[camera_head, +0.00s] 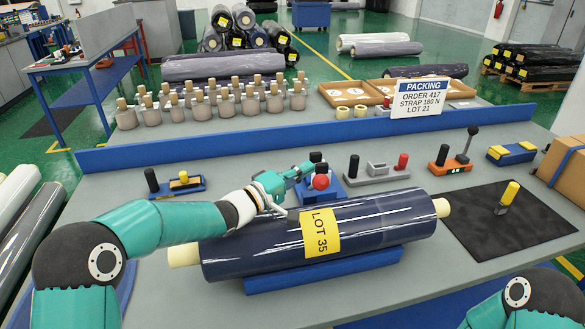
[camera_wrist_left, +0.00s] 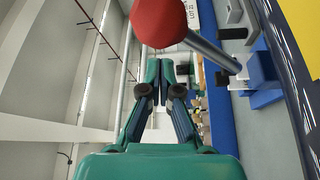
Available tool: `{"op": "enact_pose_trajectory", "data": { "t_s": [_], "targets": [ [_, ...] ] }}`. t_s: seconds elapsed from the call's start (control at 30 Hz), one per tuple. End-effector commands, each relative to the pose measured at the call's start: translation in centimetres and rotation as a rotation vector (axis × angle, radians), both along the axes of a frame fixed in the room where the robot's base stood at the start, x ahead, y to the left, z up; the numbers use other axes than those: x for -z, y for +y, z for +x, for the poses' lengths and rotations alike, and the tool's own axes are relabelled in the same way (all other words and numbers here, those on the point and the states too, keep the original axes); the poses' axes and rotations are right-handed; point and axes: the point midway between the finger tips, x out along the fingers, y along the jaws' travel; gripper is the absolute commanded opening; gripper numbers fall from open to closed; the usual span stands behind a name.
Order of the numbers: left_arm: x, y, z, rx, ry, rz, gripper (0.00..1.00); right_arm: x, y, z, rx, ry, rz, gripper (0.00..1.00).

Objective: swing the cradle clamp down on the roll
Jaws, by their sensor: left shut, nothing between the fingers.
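A dark blue wrapped roll (camera_head: 375,222) with a yellow LOT 35 label (camera_head: 321,233) lies across the blue cradle (camera_head: 325,272). Behind the roll, a red ball knob (camera_head: 321,182) stands near a blue base (camera_head: 336,189). In the left wrist view the red knob (camera_wrist_left: 158,22) sits on a grey rod (camera_wrist_left: 212,51) that slants to a blue block (camera_wrist_left: 262,75). My left gripper (camera_head: 308,169) is shut and empty, just left of the knob behind the roll. Its closed fingers (camera_wrist_left: 166,72) show below the knob in the wrist view. Whether they touch the knob is unclear.
Several wooden-topped pegs (camera_head: 205,106) and a PACKING sign (camera_head: 420,97) stand behind the blue rail (camera_head: 240,137). Strapping tools and a lever device (camera_head: 454,155) stand right of the knob. A black mat (camera_head: 510,232) with a yellow-handled tool (camera_head: 508,195) lies at right.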

Motion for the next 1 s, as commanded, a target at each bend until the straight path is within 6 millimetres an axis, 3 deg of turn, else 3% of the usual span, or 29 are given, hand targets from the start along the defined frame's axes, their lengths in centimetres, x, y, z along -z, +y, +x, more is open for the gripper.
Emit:
{"op": "enact_pose_trajectory", "data": {
  "t_s": [0.23, 0.63, 0.83, 1.0],
  "targets": [
    [0.3, -0.9, -1.8, 0.001, 0.000, 0.000, 0.00, -0.1, 0.0, 0.0, 0.000, 0.000, 0.000, 0.76],
    [0.5, -1.1, -2.0, 0.002, -0.001, 0.000, 0.00, -0.1, 0.0, 0.0, 0.000, 0.000, 0.000, 0.76],
    [2.1, -2.0, -2.8, 0.010, 0.001, 0.000, 0.00, 1.1, 0.0, 0.0, 0.000, 0.000, 0.000, 0.76],
    [2.0, -2.3, -2.9, 0.012, -0.001, 0.001, 0.00, 0.9, 0.0, 0.0, 0.000, 0.001, 0.000, 0.76]
  ]
}}
